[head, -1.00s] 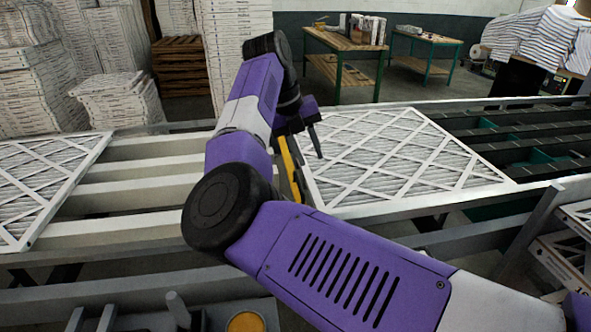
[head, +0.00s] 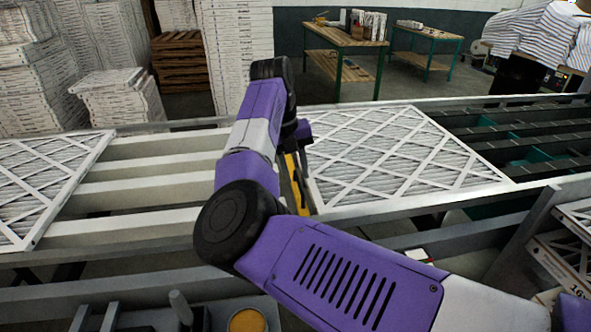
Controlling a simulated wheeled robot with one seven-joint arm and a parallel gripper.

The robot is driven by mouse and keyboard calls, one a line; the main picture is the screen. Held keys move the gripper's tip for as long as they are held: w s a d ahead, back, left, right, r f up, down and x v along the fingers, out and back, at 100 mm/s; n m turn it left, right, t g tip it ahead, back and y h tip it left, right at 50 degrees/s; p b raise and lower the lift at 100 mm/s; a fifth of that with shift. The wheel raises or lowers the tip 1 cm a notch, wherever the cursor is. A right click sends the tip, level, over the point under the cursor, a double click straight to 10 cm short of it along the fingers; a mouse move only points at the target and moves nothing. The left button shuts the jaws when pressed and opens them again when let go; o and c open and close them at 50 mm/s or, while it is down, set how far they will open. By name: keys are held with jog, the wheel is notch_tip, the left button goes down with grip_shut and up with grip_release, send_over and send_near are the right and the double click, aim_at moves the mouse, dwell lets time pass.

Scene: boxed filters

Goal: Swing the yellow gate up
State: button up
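The yellow gate (head: 293,172) is a narrow yellow bar standing at the left edge of a white pleated filter (head: 390,150) on the conveyor. Only part of the gate shows, as my purple arm covers its left side and upper end. My gripper (head: 302,138) is at the upper part of the gate, mostly hidden behind my wrist. Its fingers are not clear, and I cannot tell whether they touch the gate.
A second filter (head: 40,180) lies at the left, with bare conveyor slats (head: 150,170) between. Grey rails (head: 130,285) run in front. Stacked boxes (head: 120,100) and work tables (head: 345,45) stand behind.

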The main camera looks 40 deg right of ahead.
jog(key=shift+c, duration=0.2)
grip_shut()
dwell(1.2)
